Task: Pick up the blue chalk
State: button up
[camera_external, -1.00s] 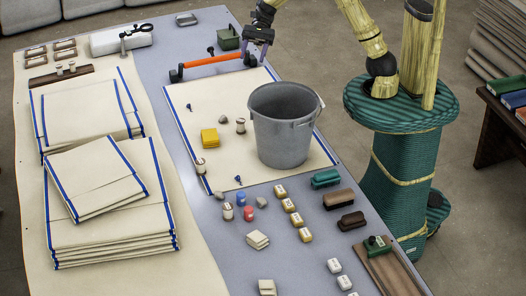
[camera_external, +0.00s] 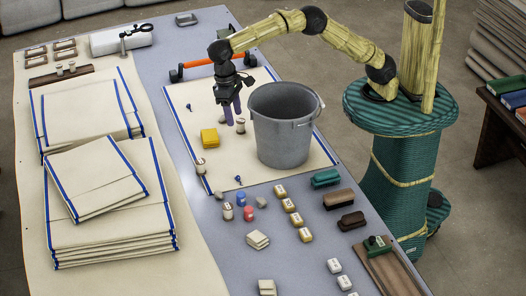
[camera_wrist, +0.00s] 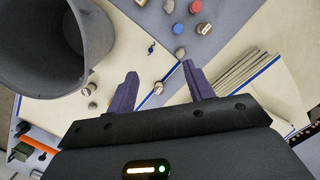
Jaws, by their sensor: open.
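The blue chalk (camera_external: 241,197) is a short blue cylinder. It stands on the grey-blue tabletop below the left of the bucket, close to a red piece (camera_external: 248,213) and a pale spool-like piece (camera_external: 228,210). In the wrist view the blue chalk (camera_wrist: 195,6) is at the top edge, beyond the fingertips. My gripper (camera_external: 232,115) is over the cream cloth left of the bucket, pointing down, apart from the chalk. Its purple fingers also show in the wrist view (camera_wrist: 160,88), spread with nothing held between them.
A grey bucket (camera_external: 283,140) stands tall on the cloth (camera_external: 185,115), right of my gripper. A yellow block (camera_external: 209,138) and small spools lie near. Folded cloth stacks (camera_external: 110,235) fill the left. Several labelled small blocks (camera_external: 289,205) line up on the right.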

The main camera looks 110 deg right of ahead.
jog(key=w+a+r+n+t+h, duration=0.1)
jog(key=a+r+n+h, duration=0.1)
jog(key=a, duration=0.7)
send_over(241, 193)
notch_tip(241, 193, down, 11)
jog(key=shift+w+a+f, duration=0.2)
jog(key=shift+w+f, duration=0.05)
notch_tip(241, 193, down, 12)
jog(key=shift+f, duration=0.15)
jog(key=shift+s+d+f+p, duration=0.1)
jog(key=shift+f+p, duration=0.05)
jog(key=shift+f, duration=1.15)
jog(key=shift+s+d+f+p, duration=0.1)
jog(key=shift+f+p, duration=0.05)
jog(key=shift+f, duration=1.1)
